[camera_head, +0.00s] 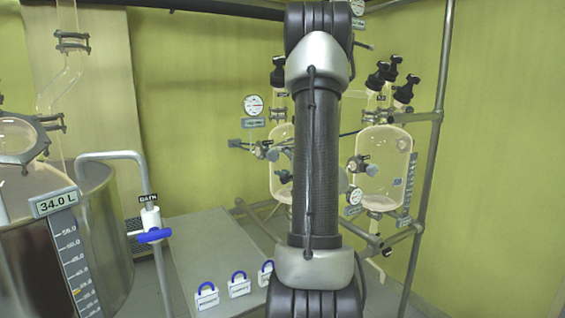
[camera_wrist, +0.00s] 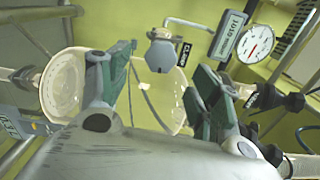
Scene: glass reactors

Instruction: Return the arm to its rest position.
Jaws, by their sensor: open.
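My gripper (camera_wrist: 160,75) shows in the wrist view with its two green-padded fingers apart and nothing between them. Behind the fingers is a glass vessel (camera_wrist: 66,85) with a pale round rim at the left. A grey valve handle (camera_wrist: 161,54) with a small dark tag is beyond the gap between the fingertips; no contact shows. In the head view my arm stands upright across the middle, and my gripper is out of that picture.
Glass vessels (camera_head: 383,165) hang on a metal pipe frame (camera_head: 432,165) behind and right of my arm. A steel tank (camera_head: 95,225) with a level scale stands at left, near a blue-handled valve (camera_head: 154,236). Three padlocks (camera_head: 239,287) are on a grey panel (camera_head: 205,245). A dial gauge (camera_wrist: 258,43) is at upper right.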

